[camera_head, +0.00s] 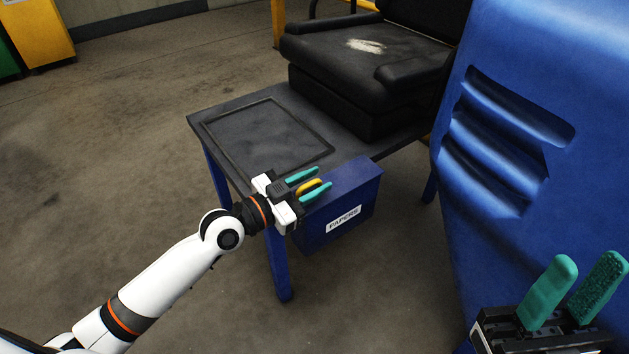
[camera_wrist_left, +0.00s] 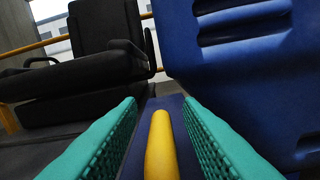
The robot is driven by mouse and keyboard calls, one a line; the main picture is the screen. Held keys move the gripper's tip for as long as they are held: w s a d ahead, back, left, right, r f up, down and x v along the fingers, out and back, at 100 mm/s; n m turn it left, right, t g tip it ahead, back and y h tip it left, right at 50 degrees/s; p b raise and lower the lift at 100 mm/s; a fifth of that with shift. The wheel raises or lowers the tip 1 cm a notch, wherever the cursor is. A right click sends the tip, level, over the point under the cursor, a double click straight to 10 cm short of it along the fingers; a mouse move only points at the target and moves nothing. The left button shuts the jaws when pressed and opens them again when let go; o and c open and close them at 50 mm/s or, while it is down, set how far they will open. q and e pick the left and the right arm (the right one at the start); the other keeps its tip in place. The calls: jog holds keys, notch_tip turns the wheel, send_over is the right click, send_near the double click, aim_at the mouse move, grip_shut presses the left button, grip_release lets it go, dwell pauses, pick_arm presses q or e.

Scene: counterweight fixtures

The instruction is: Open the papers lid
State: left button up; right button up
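The blue papers box (camera_head: 366,206) with a white "PAPERS" label (camera_head: 344,219) hangs at the front edge of the dark table. Its blue lid (camera_head: 352,178) lies flat and closed on top. A yellow handle (camera_head: 309,187) is on the lid; it also shows in the left wrist view (camera_wrist_left: 160,148). My left gripper (camera_head: 323,177) is open, with one teal finger on each side of the handle and gaps visible between handle and fingers in the left wrist view. My right gripper (camera_head: 584,265) is open and empty at lower right.
The table (camera_head: 215,119) has a recessed panel on its top. A black seat (camera_head: 375,60) with a pale scuff stands at its back. A large blue panel with slots (camera_head: 600,150) rises to the right of the box. The concrete floor on the left is clear.

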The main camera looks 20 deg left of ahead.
pick_arm(q)
jog(key=shift+w+d, duration=0.15)
jog(key=shift+d, duration=0.05)
grip_shut()
jog(key=shift+r, duration=0.1)
